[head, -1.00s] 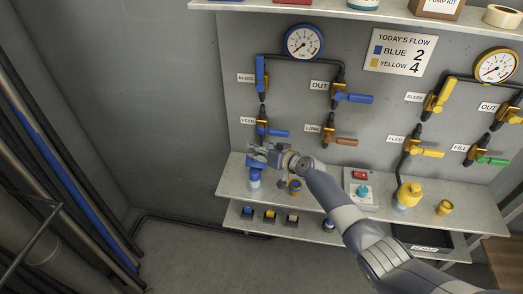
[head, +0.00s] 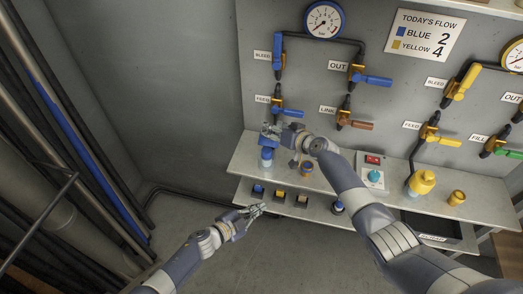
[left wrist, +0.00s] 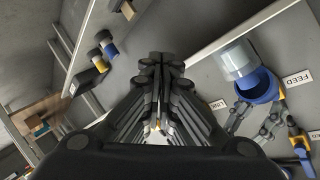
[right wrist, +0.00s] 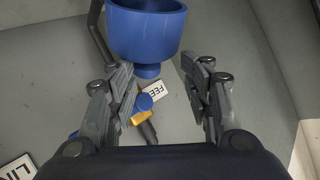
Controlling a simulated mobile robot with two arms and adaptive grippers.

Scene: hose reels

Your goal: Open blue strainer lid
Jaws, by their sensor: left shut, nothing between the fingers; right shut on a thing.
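The blue strainer stands on the left end of the bench, with a blue lid (head: 267,142) over a clear bowl (head: 266,155). The lid (left wrist: 262,88) and clear bowl (left wrist: 238,60) also show in the left wrist view.
Blue-handled valves (head: 288,112) and a gauge (head: 325,20) are on the wall panel above. The lower shelf (head: 320,212) holds small blocks. Pipes (head: 70,140) line the left wall.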

